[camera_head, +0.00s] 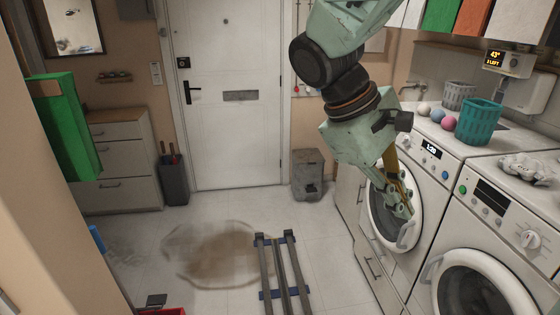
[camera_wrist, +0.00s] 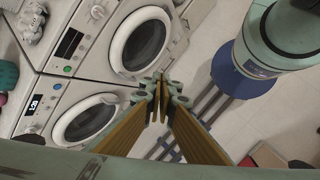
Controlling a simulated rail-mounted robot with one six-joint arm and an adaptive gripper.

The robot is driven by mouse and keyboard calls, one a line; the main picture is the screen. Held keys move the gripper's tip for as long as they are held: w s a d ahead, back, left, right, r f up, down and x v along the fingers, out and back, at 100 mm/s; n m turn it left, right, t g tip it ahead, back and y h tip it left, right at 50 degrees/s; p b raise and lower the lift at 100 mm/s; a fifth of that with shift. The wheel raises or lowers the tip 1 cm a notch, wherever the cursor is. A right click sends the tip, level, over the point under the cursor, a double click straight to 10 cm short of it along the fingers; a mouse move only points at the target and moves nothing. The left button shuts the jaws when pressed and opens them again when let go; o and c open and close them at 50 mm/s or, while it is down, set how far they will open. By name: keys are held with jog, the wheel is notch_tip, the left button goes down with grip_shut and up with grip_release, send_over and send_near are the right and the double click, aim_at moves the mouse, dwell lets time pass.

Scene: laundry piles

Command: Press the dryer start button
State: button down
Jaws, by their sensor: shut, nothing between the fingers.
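Two white front-loading machines stand side by side at the right; I cannot tell from labels which is the dryer. My gripper (camera_head: 402,205) is shut and empty, pointing down in front of the far machine's round door. In the wrist view its fingertips (camera_wrist: 161,86) appear clear of both panels.
A teal basket (camera_head: 480,122) and coloured balls (camera_head: 437,115) sit on the far machine. Crumpled grey cloth (camera_head: 525,168) lies on the near one. A rail (camera_head: 279,272) runs along the floor beside a brown puddle-like patch (camera_head: 215,255). A grey bin (camera_head: 307,175) stands by the door.

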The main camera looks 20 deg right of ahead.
aim_at(444, 176)
jog(key=w+d+f+n+g+h+p, duration=0.1)
jog(key=w+d+f+n+g+h, duration=0.15)
jog(key=w+d, duration=0.6)
jog(key=w+d+f+n+g+h+p, duration=0.15)
jog(key=w+d+n+h, duration=0.35)
jog(key=d, duration=0.6)
jog(key=w+d+f+n+t+h+p, duration=0.1)
jog(key=w+d+f+n+h, duration=0.3)
jog(key=w+d+f, duration=0.7)
jog(key=shift+w+f+n+t+p, duration=0.3)
jog(key=shift+w+f+n+t, duration=0.15)
jog(key=shift+w+f+t, duration=0.7)
jog(key=shift+s+f+g+h, duration=0.15)
jog(key=shift+s+g+h, duration=0.05)
jog(key=shift+g+h, duration=0.05)
jog(key=shift+d, duration=0.1)
jog(key=shift+b+x, duration=0.45)
jog(key=shift+x, duration=6.45)
